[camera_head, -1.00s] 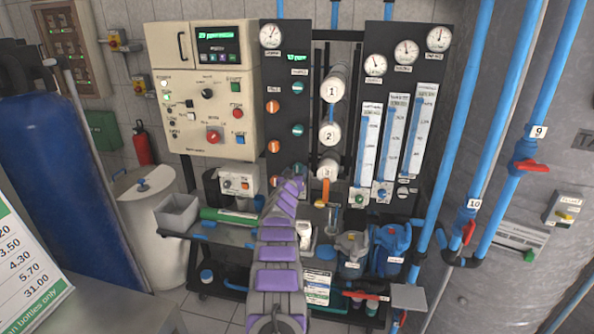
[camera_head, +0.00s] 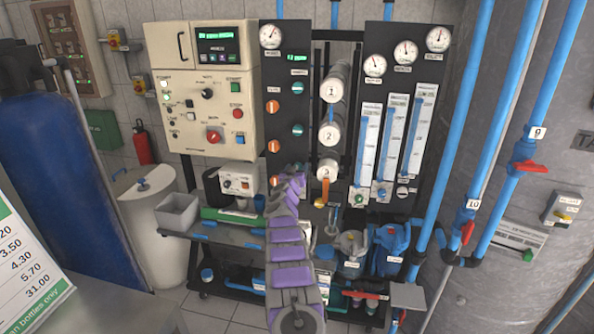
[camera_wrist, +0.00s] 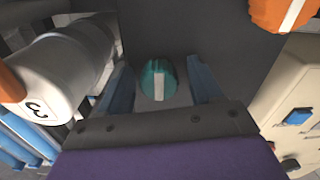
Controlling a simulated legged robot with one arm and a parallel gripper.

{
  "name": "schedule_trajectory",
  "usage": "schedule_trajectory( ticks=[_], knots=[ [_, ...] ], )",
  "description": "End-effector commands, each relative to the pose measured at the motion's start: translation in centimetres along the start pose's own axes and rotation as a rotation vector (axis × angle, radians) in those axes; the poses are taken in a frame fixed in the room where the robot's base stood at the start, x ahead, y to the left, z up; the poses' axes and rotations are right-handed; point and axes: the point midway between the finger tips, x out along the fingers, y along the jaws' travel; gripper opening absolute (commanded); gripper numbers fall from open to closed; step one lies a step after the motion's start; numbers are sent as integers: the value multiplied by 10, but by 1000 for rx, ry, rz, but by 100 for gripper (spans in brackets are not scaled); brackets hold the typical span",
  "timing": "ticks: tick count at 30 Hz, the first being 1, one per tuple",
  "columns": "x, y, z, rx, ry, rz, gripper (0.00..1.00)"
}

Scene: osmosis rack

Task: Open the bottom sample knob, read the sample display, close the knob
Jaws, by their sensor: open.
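A teal knob (camera_wrist: 158,80) with a pale bar sits on the dark panel. In the wrist view it is between the two blue fingers of my gripper (camera_wrist: 160,66), which is open; contact cannot be told. The bar runs about upright in that view. In the head view, my gripper (camera_head: 296,180) is at the lower part of the dark panel (camera_head: 286,212) and hides this knob. Two teal knobs show above, an upper one (camera_head: 298,87) and a middle one (camera_head: 298,130). A small green display (camera_head: 297,58) is above them; its text is too blurred to read.
An orange knob (camera_wrist: 283,12) is close by in the wrist view. White cylinder 3 (camera_wrist: 50,75) is close beside my gripper. The beige control cabinet (camera_head: 205,90) stands left, flow meters (camera_head: 394,130) right. A cluttered bench (camera_head: 230,233) and blue bottles (camera_head: 390,246) are below.

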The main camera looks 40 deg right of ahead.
Motion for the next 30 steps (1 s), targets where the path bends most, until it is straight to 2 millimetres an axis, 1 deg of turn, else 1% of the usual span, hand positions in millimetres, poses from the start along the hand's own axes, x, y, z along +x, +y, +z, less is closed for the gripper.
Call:
schedule_trajectory(
  ticks=[1,2,15,18,25,30],
  knots=[
    [0,0,0,0,0,0,62],
    [0,0,0,0,0,0,59],
    [0,-1,0,0,1,-1,17],
    [0,-1,0,0,1,-1,9],
    [0,-1,-1,19,0,-2,9],
    [0,-2,-1,87,-1,-3,9]
  ],
)
